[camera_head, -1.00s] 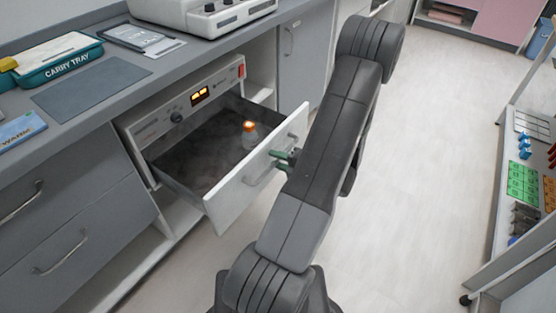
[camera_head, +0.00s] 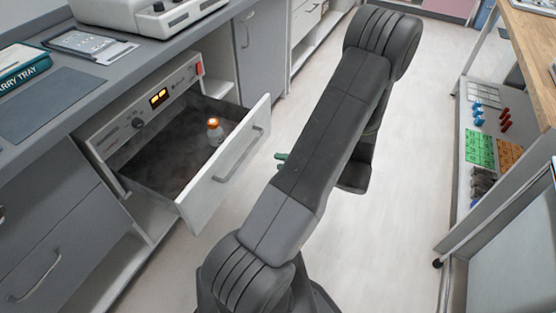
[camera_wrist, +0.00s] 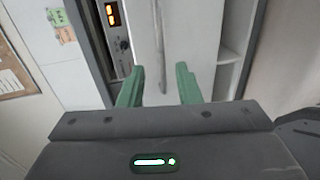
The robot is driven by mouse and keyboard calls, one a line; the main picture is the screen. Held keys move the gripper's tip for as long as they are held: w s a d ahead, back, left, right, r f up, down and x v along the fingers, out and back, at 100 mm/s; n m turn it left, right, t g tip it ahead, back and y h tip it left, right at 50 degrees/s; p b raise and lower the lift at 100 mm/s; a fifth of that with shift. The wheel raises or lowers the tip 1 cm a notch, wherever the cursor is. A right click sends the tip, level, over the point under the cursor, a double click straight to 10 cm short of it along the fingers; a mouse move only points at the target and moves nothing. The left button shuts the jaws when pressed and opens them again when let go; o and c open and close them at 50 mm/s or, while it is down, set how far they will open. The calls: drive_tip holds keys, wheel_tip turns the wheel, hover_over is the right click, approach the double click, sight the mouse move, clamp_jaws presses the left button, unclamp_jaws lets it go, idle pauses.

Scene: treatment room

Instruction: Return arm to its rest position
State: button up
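My gripper shows in the wrist view (camera_wrist: 160,88) with its two green fingers apart and nothing between them. In the head view one green fingertip (camera_head: 282,157) shows beside my arm, to the right of the open drawer front and apart from it; the rest of the gripper is hidden behind my arm. The warming drawer (camera_head: 226,165) is pulled out, with its handle on the front. My arm reaches forward across the middle of the head view.
A shelf cart (camera_head: 462,190) with coloured items stands at the right. Free floor (camera_head: 400,220) lies between.

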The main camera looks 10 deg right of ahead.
sight(247, 154)
drive_tip(key=shift+a, duration=0.1)
drive_tip(key=b+x, duration=0.2)
drive_tip(key=x, duration=1.1)
drive_tip(key=shift+w+a, duration=0.25)
drive_tip(key=shift+a, duration=0.05)
